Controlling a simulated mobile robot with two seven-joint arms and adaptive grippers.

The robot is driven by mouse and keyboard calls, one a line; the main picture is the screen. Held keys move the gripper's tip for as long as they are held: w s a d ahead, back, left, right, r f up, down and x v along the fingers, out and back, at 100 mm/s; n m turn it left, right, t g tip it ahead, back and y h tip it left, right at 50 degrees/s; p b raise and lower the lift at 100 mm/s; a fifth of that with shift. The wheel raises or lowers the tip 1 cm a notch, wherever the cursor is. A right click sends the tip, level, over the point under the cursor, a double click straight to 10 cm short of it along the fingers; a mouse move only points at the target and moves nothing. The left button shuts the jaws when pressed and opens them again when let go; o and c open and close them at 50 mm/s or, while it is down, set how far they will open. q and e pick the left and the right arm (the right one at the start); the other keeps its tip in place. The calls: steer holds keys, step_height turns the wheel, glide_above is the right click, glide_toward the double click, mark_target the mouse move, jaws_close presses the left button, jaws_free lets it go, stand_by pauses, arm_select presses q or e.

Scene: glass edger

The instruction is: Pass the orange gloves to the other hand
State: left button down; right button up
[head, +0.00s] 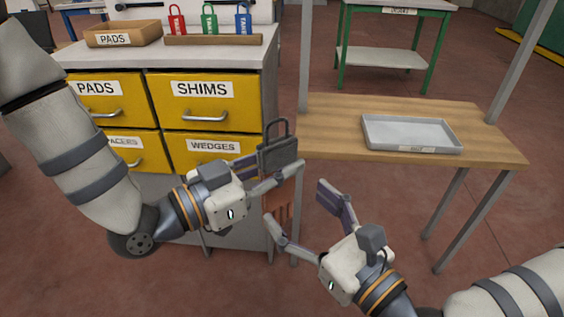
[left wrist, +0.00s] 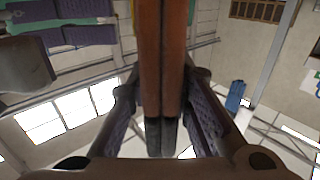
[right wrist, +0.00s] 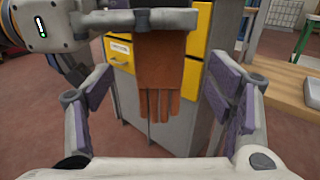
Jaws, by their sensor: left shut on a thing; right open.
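The orange gloves (head: 279,205) hang fingers down, with a dark grey cuff (head: 278,153) on top. My left gripper (head: 272,170) is shut on them near the cuff. In the left wrist view the gloves (left wrist: 161,60) stand edge-on as two orange layers between the fingers. My right gripper (head: 301,207) is open and empty, lower and to the right of the gloves. In the right wrist view the orange glove fingers (right wrist: 160,80) show between its two spread fingers, with room on both sides. A left gripper finger crosses the top of the gloves there.
A grey cabinet with yellow drawers (head: 206,98) stands behind my left arm; a pads box (head: 124,34) and red, green and blue tags sit on it. A wooden table (head: 330,125) with a grey tray (head: 411,133) is at the right. A green-framed table (head: 381,57) stands farther back.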

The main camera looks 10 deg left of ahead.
steer(key=s+d+f+n+g+h, duration=0.1)
steer(key=s+f+n+g+h, duration=0.1)
steer(key=s+f+n+g, duration=0.5)
steer(key=s+d+f+n+g+h, duration=0.2)
steer(key=s+f+n+g, duration=0.1)
steer(key=s+f+n, duration=0.7)
steer(key=s+d+f+n+g+h, duration=0.1)
steer(key=s+d+f+n+h, duration=0.1)
steer(key=d, duration=0.5)
steer(key=s+d+f+n+g+h, duration=0.2)
steer(key=s+d+f+n+h, duration=0.1)
steer(key=d, duration=0.3)
steer(key=s+d+f+n+g+h, duration=0.2)
steer(key=s+d+f+n+h, duration=0.1)
steer(key=d, duration=0.4)
steer(key=shift+s+d+f+n, duration=0.3)
steer(key=shift+s+f+n, duration=0.25)
steer(key=shift+n, duration=0.55)
